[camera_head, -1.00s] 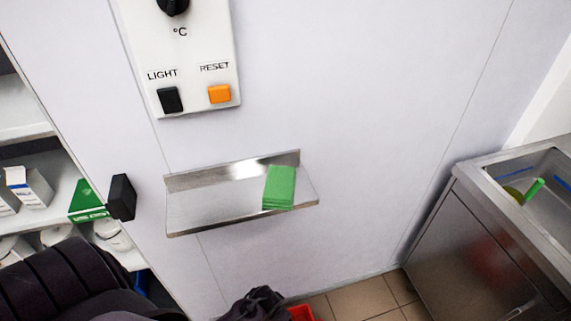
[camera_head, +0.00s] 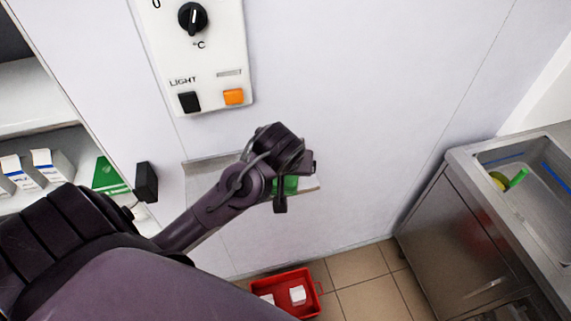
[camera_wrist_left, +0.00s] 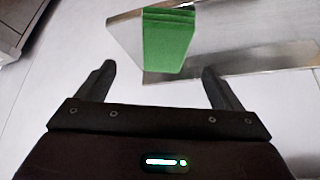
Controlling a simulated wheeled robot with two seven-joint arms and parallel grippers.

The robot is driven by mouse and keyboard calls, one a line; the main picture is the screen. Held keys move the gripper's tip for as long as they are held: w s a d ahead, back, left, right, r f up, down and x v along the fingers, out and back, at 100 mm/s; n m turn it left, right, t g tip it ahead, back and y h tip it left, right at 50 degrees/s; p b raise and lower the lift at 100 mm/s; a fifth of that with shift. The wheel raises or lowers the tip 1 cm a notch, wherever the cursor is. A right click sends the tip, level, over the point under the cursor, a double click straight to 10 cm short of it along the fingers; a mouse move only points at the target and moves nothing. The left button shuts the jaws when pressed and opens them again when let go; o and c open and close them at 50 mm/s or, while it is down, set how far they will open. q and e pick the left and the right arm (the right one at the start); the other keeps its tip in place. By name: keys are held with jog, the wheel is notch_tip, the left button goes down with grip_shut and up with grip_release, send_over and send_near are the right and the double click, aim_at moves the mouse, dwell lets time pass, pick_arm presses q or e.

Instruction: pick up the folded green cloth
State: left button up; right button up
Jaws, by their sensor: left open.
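The folded green cloth (camera_wrist_left: 167,42) lies on a narrow steel wall shelf (camera_wrist_left: 262,58). In the head view only part of the cloth (camera_head: 287,186) shows, because my left gripper (camera_head: 281,200) and wrist are in front of it. The shelf (camera_head: 206,170) is also partly covered by my arm. In the left wrist view my left gripper (camera_wrist_left: 158,80) is open and empty. Its two fingers point toward the cloth, one to each side, with the cloth just beyond the fingertips. My right gripper is not in view.
A control panel (camera_head: 205,50) is on the wall above the shelf. A black handle (camera_head: 146,182) sticks out left of it. A red crate (camera_head: 318,286) with white items stands on the floor below. A steel sink unit (camera_head: 450,205) is at the right.

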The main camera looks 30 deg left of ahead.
pick_arm(q)
jog(key=shift+x, duration=0.75)
jog(key=p+x, duration=0.1)
jog(key=x, duration=0.1)
jog(key=p+x, duration=0.2)
jog(key=shift+a+f, duration=0.2)
jog(key=shift+a, duration=0.2)
jog(key=shift+w+a+f, duration=0.1)
jog(key=shift+w+f, duration=0.2)
jog(key=shift+f, duration=0.25)
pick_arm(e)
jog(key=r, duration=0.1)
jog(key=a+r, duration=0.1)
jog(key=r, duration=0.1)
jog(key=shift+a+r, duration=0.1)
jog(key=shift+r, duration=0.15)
pick_arm(q)
jog(key=shift+f, duration=0.25)
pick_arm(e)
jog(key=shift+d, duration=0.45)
pick_arm(q)
jog(key=shift+c, duration=0.2)
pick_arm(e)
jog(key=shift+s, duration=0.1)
pick_arm(q)
jog(key=c, duration=1.1)
jog(key=shift+r, duration=0.1)
